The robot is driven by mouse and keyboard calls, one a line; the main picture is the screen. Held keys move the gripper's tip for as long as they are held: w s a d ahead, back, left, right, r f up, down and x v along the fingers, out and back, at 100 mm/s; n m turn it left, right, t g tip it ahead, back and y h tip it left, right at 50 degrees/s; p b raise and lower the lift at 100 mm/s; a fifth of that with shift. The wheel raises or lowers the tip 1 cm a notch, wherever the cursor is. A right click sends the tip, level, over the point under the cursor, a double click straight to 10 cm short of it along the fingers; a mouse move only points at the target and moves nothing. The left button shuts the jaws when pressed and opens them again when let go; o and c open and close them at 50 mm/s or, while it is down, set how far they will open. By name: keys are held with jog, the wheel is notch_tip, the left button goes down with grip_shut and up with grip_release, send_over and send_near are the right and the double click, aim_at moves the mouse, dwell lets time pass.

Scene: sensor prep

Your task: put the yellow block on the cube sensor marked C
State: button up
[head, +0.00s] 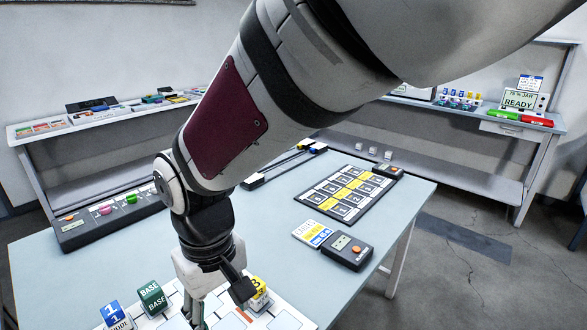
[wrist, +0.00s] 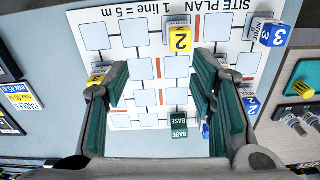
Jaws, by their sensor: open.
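My gripper (wrist: 158,80) is open and empty above a white site plan board (wrist: 146,22). In the wrist view, a yellow-topped block (wrist: 178,39) with a numeral stands on the board, beyond the opening between the fingers. Another yellow-topped block (wrist: 98,77) is partly hidden by the left finger. In the head view, a yellow-and-white numbered block (head: 259,290) stands right of my gripper (head: 196,318), whose tips are cut off by the lower edge. I can read no letter C on any cube.
A green BASE block (head: 152,297) and a blue node block (head: 112,314) stand left of my gripper. A handheld meter (head: 345,251) and a yellow-celled panel (head: 350,191) lie to the right. Several small cubes (head: 460,98) sit on the back bench.

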jog(key=w+d+r+m, duration=0.2)
jog(key=d+r, duration=0.3)
jog(key=d, duration=0.4)
jog(key=s+d+r+m+t, duration=0.1)
jog(key=s+d+r+m, duration=0.1)
jog(key=s+d, duration=0.4)
jog(key=s+d+r+m+t, duration=0.2)
jog(key=s+d+m, duration=0.3)
jog(key=d, duration=1)
jog(key=shift+s+d+r, duration=0.2)
jog(key=shift+s+d, duration=0.2)
jog(key=shift+s, duration=0.15)
jog(key=shift+r, duration=0.1)
jog(key=shift+t, duration=0.5)
notch_tip(320, 180, up, 4)
jog(key=p, duration=0.3)
jog(key=shift+r, duration=0.15)
